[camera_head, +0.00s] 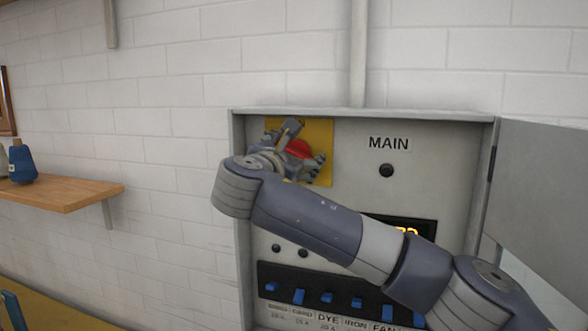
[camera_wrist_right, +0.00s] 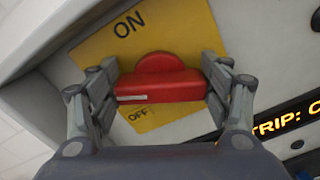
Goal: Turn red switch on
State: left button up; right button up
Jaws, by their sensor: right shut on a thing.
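The red switch (camera_head: 299,147) sits on a yellow plate (camera_head: 321,133) in the upper left of the grey electrical panel (camera_head: 345,128). In the right wrist view the switch (camera_wrist_right: 160,84) is a red bar with a rounded hub, lying crosswise between the "ON" and "OFF" labels. A short white mark shows on its lower left part. My right gripper (camera_wrist_right: 160,88) is shut on the bar, one finger at each end. In the head view the right gripper (camera_head: 303,150) partly covers the switch and plate. My left gripper is not in view.
A black knob (camera_head: 386,170) sits under "MAIN". Several blue switches (camera_head: 327,297) line the panel's bottom. My right arm crosses the panel and partly covers an orange-lit display (camera_head: 408,230). The open panel door (camera_head: 545,185) is at right. A wooden shelf (camera_head: 65,194) holds blue yarn (camera_head: 22,163).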

jog(key=m+b, duration=0.1)
jog(key=m, duration=0.1)
jog(key=m+b, duration=0.2)
jog(key=shift+f, duration=0.35)
jog(key=m+b, duration=0.2)
jog(key=shift+d+m, duration=0.1)
jog(key=shift+m, duration=0.2)
jog(key=m+b, duration=0.2)
jog(key=m, duration=0.1)
jog(key=shift+m+b, duration=0.65)
jog(key=shift+m, duration=0.95)
jog(key=o, duration=1)
jog(key=shift+d, duration=0.1)
jog(key=shift+o, duration=0.2)
jog(key=shift+r, duration=0.1)
